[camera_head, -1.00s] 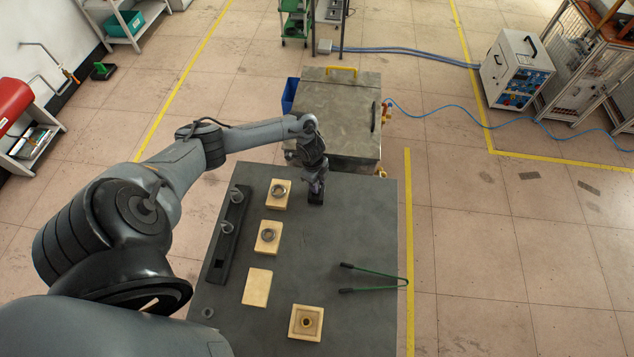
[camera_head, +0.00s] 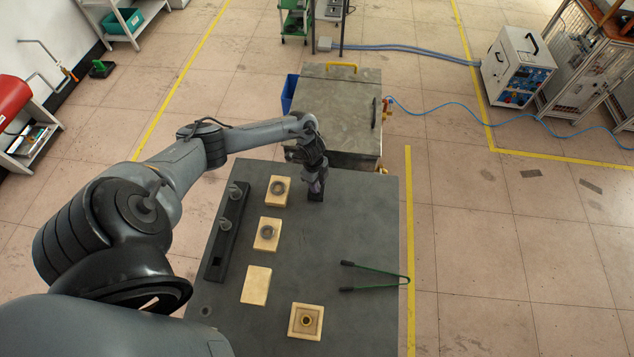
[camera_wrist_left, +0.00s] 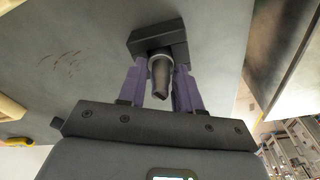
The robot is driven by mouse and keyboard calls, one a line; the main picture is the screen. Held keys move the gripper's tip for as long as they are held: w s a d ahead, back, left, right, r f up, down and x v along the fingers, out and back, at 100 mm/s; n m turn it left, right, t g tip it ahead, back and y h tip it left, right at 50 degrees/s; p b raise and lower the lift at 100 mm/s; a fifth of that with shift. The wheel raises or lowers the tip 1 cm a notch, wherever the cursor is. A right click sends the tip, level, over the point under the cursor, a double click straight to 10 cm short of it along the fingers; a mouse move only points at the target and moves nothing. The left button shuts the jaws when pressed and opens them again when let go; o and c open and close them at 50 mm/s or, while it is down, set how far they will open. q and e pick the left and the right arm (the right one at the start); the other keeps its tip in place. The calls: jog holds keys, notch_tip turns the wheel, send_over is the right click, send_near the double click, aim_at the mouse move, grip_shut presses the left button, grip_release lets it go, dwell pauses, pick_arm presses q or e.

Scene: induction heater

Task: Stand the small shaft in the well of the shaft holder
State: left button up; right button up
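The shaft holder is a small dark block (camera_wrist_left: 163,38) on the grey table, near its far edge. The small shaft (camera_wrist_left: 160,78), dark with a lighter collar, is at the block's well between my left gripper's purple fingers. Its lower end is hidden, so its depth in the well cannot be told. In the head view my left gripper (camera_head: 315,183) points down over the holder (camera_head: 315,197). My right gripper is out of view.
Left of the holder, wooden blocks with rings (camera_head: 278,190) (camera_head: 267,235), a plain block (camera_head: 256,285) and a dark rack (camera_head: 228,230) stand on the table. A square wooden piece (camera_head: 305,321) and green tongs (camera_head: 375,270) lie nearer. A metal cabinet (camera_head: 335,115) stands beyond.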

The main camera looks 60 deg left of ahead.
pick_arm(q)
jog(key=o, duration=0.4)
jog(key=shift+o, duration=0.2)
jog(key=shift+r, duration=0.15)
notch_tip(320, 180, up, 11)
jog(key=a, duration=0.1)
jog(key=shift+s+f, duration=0.2)
jog(key=shift+s, duration=0.1)
jog(key=shift+a, duration=0.1)
